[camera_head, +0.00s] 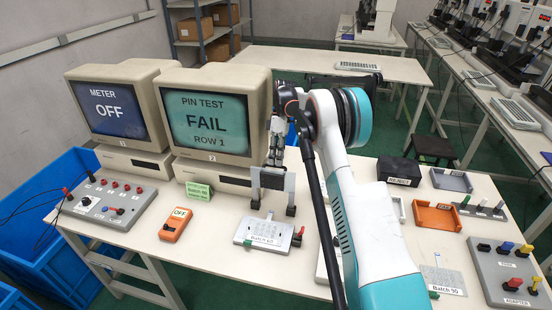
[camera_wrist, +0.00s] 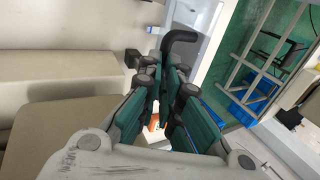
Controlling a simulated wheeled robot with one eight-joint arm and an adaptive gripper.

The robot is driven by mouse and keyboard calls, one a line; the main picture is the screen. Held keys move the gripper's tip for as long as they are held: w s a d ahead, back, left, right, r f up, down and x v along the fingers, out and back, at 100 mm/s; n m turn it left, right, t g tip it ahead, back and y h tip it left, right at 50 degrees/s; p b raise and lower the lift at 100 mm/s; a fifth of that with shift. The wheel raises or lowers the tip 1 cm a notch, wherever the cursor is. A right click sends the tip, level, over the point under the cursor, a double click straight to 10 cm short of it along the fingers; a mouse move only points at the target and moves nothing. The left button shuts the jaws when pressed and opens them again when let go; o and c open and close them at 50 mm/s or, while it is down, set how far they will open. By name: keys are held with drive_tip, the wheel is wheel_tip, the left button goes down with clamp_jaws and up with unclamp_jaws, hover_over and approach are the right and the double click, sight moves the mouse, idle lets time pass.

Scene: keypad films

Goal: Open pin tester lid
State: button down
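The right-hand monitor (camera_head: 207,124) reads PIN TEST, FAIL, ROW 1. I cannot make out for certain which device is the pin tester or where its lid is; my arm covers part of the table. My gripper (camera_head: 273,207) points down just behind this unit, in front of the monitor. Its fingers are apart, and I see nothing held. In the wrist view the fingers (camera_wrist: 165,115) also show a gap.
The left monitor (camera_head: 107,106) reads METER OFF. A grey control box (camera_head: 105,205) and an orange meter (camera_head: 175,225) stand on the left. An orange tray (camera_head: 437,216), a dark box (camera_head: 398,170) and an adapter box (camera_head: 510,265) stand on the right. Blue bins (camera_head: 35,215) are beyond the left edge.

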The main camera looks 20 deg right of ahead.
drive_tip(key=shift+d+f, duration=0.15)
drive_tip(key=shift+f, duration=0.4)
drive_tip(key=shift+d+f, duration=0.15)
drive_tip(key=shift+f, duration=0.4)
drive_tip(key=c, duration=1.8)
unclamp_jaws()
drive_tip(key=shift+c, duration=0.2)
drive_tip(key=shift+o, duration=0.8)
drive_tip(key=shift+w+d+f, duration=0.15)
drive_tip(key=shift+w+f, duration=0.25)
drive_tip(key=shift+w, duration=0.1)
drive_tip(key=v, duration=1.2)
drive_tip(key=shift+a+r, duration=0.25)
drive_tip(key=shift+r, duration=0.15)
drive_tip(key=shift+s, duration=0.15)
